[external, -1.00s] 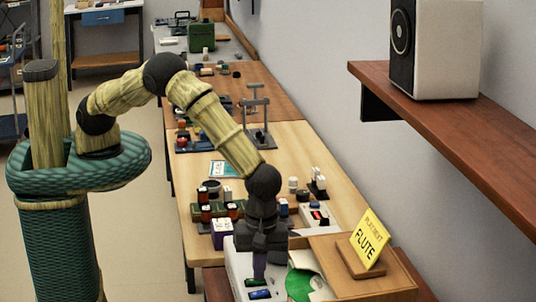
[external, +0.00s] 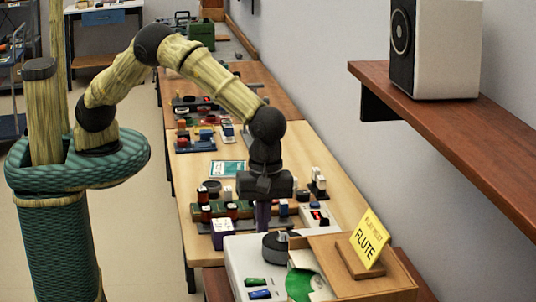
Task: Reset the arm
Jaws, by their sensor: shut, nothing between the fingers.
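My arm reaches from the left, bent at a high elbow, out over the wooden workbench (external: 262,155). My gripper (external: 263,214) points down above the near part of the bench, behind the white box-like device (external: 246,262). It is shut with nothing in it. A dark round knob-like part (external: 276,246) sits on top of the white device, just below and in front of my gripper. Whether the fingertips touch anything behind the device is hard to tell.
Small items and blocks (external: 222,233) crowd the bench around my gripper. A wall shelf (external: 440,120) with a speaker (external: 435,50) juts in at the right. Air above the bench is open.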

